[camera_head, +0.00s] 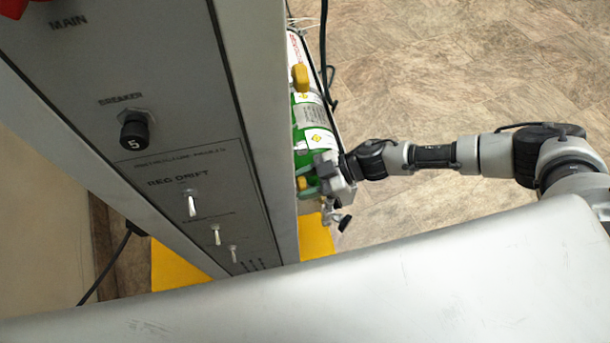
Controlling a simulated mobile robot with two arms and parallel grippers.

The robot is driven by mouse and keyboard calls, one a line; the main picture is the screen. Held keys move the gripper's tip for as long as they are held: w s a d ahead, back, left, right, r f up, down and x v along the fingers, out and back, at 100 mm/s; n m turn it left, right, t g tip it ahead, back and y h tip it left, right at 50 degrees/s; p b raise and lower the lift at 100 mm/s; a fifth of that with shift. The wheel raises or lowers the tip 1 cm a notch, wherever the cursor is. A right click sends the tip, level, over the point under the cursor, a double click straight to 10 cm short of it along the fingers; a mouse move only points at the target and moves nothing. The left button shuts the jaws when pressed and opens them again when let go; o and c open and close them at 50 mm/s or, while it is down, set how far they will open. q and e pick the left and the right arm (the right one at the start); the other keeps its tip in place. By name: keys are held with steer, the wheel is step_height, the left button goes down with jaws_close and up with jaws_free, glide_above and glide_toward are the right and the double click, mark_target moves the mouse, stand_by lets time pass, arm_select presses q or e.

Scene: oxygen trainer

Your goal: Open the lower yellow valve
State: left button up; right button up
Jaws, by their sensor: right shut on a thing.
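The lower yellow valve (302,183) shows as a small yellow piece on the side of the panel cabinet, largely hidden by my right gripper. My right gripper (310,177) reaches in from the right and is shut on this valve. The exact handle angle is hard to see behind the fingers. The upper yellow valve (300,78) sticks out farther up the same side, with no gripper on it. My left gripper is not in view.
Green and white cylinders (312,120) stand beside the cabinet near my right gripper. The grey control panel (150,100) with switches and a breaker knob fills the left. A black cable hangs behind the cylinders. The floor (450,70) to the right is clear.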

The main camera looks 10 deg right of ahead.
stand_by(0.3)
steer(key=o, duration=0.9)
steer(key=shift+o, duration=0.2)
steer(key=v, duration=1)
steer(key=shift+d+r, duration=0.2)
steer(key=shift+d, duration=0.15)
steer(key=shift+s, duration=0.1)
